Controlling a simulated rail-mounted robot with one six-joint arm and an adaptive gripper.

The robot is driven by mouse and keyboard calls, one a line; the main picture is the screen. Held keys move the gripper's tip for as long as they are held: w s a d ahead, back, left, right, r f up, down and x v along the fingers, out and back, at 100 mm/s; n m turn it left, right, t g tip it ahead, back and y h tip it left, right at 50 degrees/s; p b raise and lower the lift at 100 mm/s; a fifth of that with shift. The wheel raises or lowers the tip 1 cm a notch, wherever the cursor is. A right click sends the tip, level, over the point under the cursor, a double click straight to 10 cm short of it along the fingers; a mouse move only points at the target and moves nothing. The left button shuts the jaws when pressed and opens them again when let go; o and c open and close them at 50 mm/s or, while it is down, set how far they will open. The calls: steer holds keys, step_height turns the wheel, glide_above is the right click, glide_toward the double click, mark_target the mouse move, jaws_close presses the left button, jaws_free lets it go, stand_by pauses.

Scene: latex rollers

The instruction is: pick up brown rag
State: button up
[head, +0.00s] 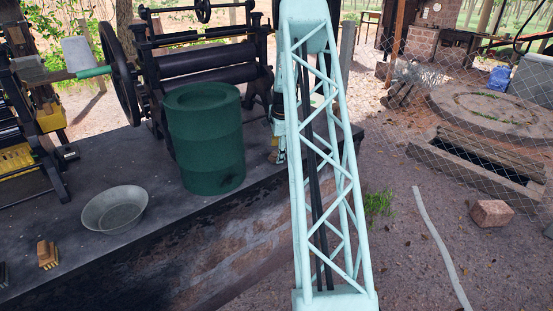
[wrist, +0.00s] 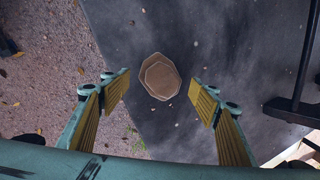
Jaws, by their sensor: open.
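The brown rag (wrist: 160,76) shows in the wrist view as a flat, folded, roughly eight-sided brown piece on the dark tabletop. My gripper (wrist: 160,88) is open, with its two yellow-padded fingers apart on the left and right of the rag in the picture. Nothing is between the pads, and the fingers do not appear to touch the rag.
In the head view, a green drum (head: 206,140) stands close by on the bench, before the roller machine (head: 205,68). A metal bowl (head: 114,209) and a brush (head: 47,254) lie further left. The bench edge runs near the rag, with gravel (wrist: 45,95) beyond it.

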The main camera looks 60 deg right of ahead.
steer(key=shift+x, duration=1.1)
steer(key=c, duration=1)
